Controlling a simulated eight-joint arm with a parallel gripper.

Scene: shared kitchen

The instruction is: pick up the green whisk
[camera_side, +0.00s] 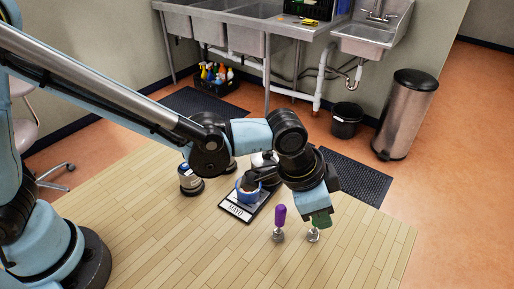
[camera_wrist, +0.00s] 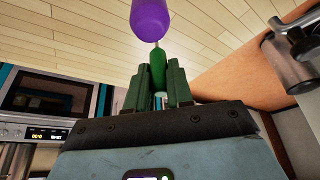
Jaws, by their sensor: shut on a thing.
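My gripper (camera_side: 319,218) is low over the right part of the wooden table (camera_side: 345,250), pointing down. In the wrist view my gripper (camera_wrist: 160,88) is shut on the green whisk's handle (camera_wrist: 158,66), which stands between the two dark green fingers. In the side view the fingers hide most of the handle, and the green whisk's metal end (camera_side: 313,236) shows just below them. I cannot tell whether that end touches the table. A purple-handled utensil (camera_side: 280,216) stands upright close to the left of my gripper. It also shows in the wrist view (camera_wrist: 150,20).
A dark flat scale (camera_side: 240,211) with a blue cup (camera_side: 247,192) on it lies left of the purple utensil. A jar (camera_side: 190,181) stands farther left. The table front is clear. Sinks (camera_side: 245,38), a black bucket (camera_side: 346,120) and a steel bin (camera_side: 405,115) stand beyond.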

